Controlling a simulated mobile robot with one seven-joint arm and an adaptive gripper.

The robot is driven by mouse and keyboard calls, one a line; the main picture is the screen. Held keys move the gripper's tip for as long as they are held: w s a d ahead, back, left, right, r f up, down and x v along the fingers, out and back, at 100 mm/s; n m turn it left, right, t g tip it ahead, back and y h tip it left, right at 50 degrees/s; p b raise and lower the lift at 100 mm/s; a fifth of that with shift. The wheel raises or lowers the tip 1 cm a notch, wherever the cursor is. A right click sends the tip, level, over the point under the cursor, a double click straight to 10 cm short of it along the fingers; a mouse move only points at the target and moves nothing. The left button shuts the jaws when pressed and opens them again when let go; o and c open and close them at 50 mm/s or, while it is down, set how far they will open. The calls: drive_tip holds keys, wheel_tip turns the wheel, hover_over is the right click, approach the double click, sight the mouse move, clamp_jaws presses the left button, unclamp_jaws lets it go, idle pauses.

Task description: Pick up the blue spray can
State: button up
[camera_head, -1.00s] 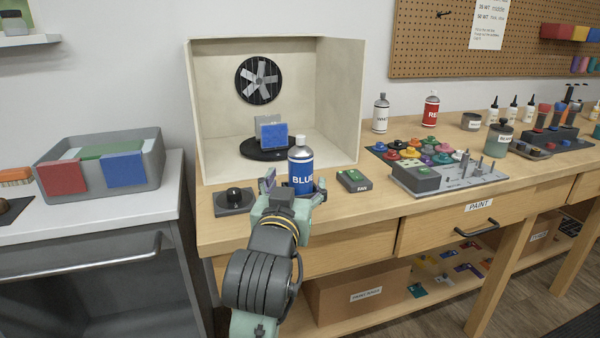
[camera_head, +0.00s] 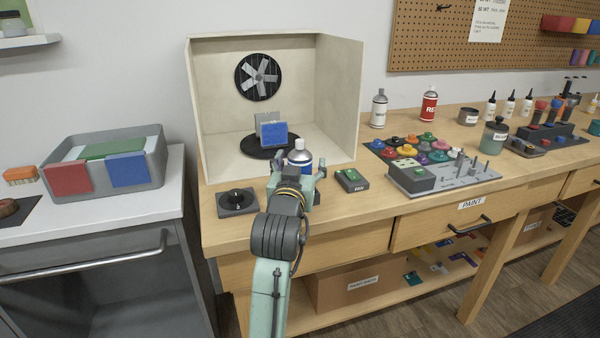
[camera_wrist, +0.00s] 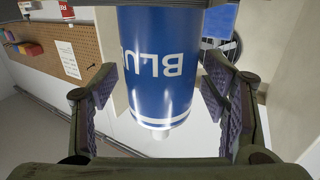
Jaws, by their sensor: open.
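The blue spray can (camera_head: 300,157) stands upright on the wooden bench in front of the spray booth. In the head view its lower part is hidden behind my gripper (camera_head: 297,180). In the wrist view the can (camera_wrist: 158,62) appears upside down with its BLUE label facing me. My gripper (camera_wrist: 165,95) is open, with one finger on each side of the can. A gap shows between the can and the left finger; the right finger looks closer, and I cannot tell if it touches.
The booth (camera_head: 335,100) holds a blue panel (camera_head: 273,134) on a black turntable. A black knob box (camera_head: 237,201) sits left of my gripper and a FAN switch box (camera_head: 350,180) right of it. White (camera_head: 379,108) and red (camera_head: 428,105) cans stand farther right.

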drive_tip(key=shift+c, duration=0.3)
drive_tip(key=c, duration=1.3)
drive_tip(key=shift+c, duration=0.8)
drive_tip(key=shift+r, duration=0.2)
